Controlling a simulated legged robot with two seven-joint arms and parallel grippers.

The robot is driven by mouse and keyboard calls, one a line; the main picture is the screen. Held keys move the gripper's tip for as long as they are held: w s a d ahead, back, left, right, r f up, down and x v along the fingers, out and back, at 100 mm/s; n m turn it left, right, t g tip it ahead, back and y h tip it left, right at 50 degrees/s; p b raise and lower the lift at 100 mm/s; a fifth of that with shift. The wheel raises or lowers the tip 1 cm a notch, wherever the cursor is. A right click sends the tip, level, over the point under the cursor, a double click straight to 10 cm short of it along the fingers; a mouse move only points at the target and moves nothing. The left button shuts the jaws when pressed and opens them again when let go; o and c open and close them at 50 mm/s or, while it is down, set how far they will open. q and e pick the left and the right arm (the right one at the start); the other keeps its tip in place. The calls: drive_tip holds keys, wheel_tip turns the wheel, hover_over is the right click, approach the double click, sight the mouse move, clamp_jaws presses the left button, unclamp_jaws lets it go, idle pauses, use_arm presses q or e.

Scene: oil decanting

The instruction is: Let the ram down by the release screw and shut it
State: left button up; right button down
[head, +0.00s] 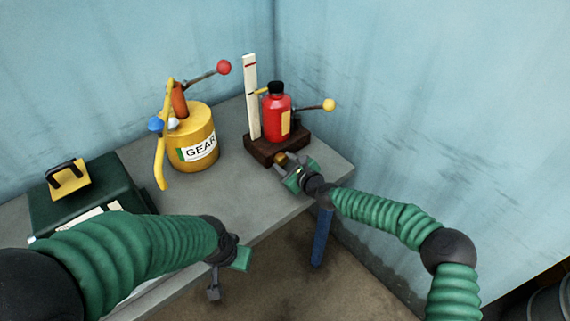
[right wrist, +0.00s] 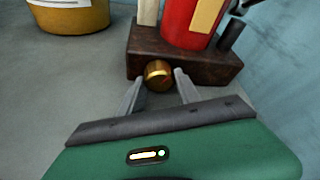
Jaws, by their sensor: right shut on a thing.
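A red jack (head: 277,115) with a black top (head: 276,88) stands upright on a dark brown block (head: 278,148). A white upright scale (head: 251,95) with a red mark near its top stands at its left. A yellow pointer (head: 262,91) is beside the scale, below the mark. The brass release screw (right wrist: 158,74) sticks out of the block's front. My right gripper (head: 288,167) is shut on this screw, one finger on each side in the right wrist view (right wrist: 159,88). My left gripper (head: 226,272) is off the table's front edge; its fingers are unclear.
A yellow can (head: 193,140) labelled GEAR, with a red-knobbed lever (head: 223,67), stands left of the jack. A lever with a yellow ball (head: 329,105) sticks out right of the jack. A dark green case (head: 85,190) is at the left. Blue walls close the corner behind.

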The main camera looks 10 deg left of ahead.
drive_tip(key=c, duration=0.9)
unclamp_jaws()
drive_tip(key=shift+s, duration=0.1)
drive_tip(key=shift+o, duration=0.2)
drive_tip(key=v, duration=1.7)
drive_tip(key=shift+p, duration=0.3)
drive_tip(key=shift+f, duration=0.15)
